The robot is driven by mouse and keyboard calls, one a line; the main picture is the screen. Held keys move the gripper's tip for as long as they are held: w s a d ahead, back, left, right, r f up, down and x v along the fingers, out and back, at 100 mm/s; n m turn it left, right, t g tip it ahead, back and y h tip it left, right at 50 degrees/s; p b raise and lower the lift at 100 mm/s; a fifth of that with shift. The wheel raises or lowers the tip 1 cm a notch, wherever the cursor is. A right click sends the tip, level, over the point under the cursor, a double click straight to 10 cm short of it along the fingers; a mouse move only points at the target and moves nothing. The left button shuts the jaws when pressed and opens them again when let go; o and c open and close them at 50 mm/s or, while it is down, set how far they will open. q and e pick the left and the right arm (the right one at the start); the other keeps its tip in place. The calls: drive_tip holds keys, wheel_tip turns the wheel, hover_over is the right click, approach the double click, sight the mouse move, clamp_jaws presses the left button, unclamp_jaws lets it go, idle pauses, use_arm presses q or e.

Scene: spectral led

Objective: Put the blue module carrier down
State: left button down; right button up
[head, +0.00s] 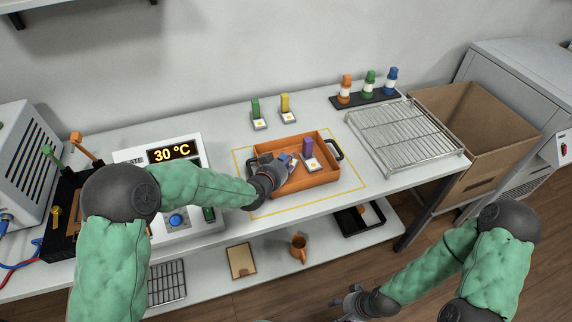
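My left gripper (281,164) reaches into the left half of the orange tray (301,185). It appears shut on the blue module carrier (284,157), whose blue part shows between the fingers. The gripper hides much of this carrier, and I cannot tell whether it touches the tray floor. A purple module carrier (308,147) stands upright in the tray, to the right of the gripper. My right gripper (345,299) is low in front of the table, away from the tray, with its fingers apart and nothing between them.
A green carrier (256,109) and a yellow carrier (285,103) stand behind the tray. A wire rack (405,134) lies to the right, before a rack of coloured bottles (367,97). A device reading 30 °C (170,153) stands left.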

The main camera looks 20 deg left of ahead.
use_arm(q)
drive_tip(key=shift+r, duration=0.15)
drive_tip(key=shift+f, duration=0.2)
drive_tip(key=c, duration=1)
unclamp_jaws()
drive_tip(key=shift+c, duration=0.2)
drive_tip(key=shift+r, duration=0.25)
drive_tip(key=shift+p+v, duration=1.8)
drive_tip(key=shift+v, duration=4.15)
